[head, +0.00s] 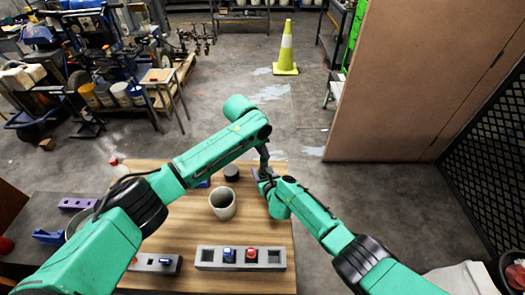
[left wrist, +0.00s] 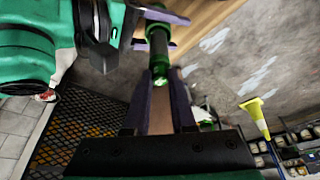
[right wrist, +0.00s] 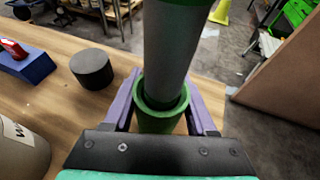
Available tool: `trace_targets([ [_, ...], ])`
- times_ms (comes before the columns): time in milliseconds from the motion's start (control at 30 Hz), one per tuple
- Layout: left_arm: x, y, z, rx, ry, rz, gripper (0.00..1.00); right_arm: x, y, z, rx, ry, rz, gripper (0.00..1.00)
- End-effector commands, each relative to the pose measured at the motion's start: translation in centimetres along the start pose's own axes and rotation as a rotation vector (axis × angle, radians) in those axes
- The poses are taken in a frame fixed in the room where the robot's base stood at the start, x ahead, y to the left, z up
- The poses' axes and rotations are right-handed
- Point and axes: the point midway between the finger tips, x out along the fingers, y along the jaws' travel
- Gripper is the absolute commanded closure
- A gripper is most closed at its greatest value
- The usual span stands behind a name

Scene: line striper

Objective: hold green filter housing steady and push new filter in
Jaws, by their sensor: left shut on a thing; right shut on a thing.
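The green filter housing (right wrist: 158,118) stands between the purple fingers of my right gripper (right wrist: 165,92), which is shut on it. The filter (right wrist: 172,55), a grey cylinder with a green top end, stands in the housing's open mouth, most of its length above the rim. In the left wrist view the filter's glossy green end (left wrist: 160,79) is between the fingertips of my left gripper (left wrist: 161,74), which is shut on it. In the head view my left gripper (head: 264,168) is above the right one, both near the table's right edge; the arms mostly hide housing and filter there.
A black round cap (right wrist: 92,70) lies on the wooden table (head: 180,225). A beige cup (head: 222,204) stands in front of it. A tall brown panel (head: 390,90) stands beyond the table, right.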

Motion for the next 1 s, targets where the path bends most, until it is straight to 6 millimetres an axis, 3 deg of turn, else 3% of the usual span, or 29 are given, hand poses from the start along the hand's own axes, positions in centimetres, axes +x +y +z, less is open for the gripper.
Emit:
trace_targets([
  [1000,2.4,0.0,0.9,0.0,0.0,0.001,1.0,0.0,0.0,0.1,0.001,-0.001,0.001,1.0],
])
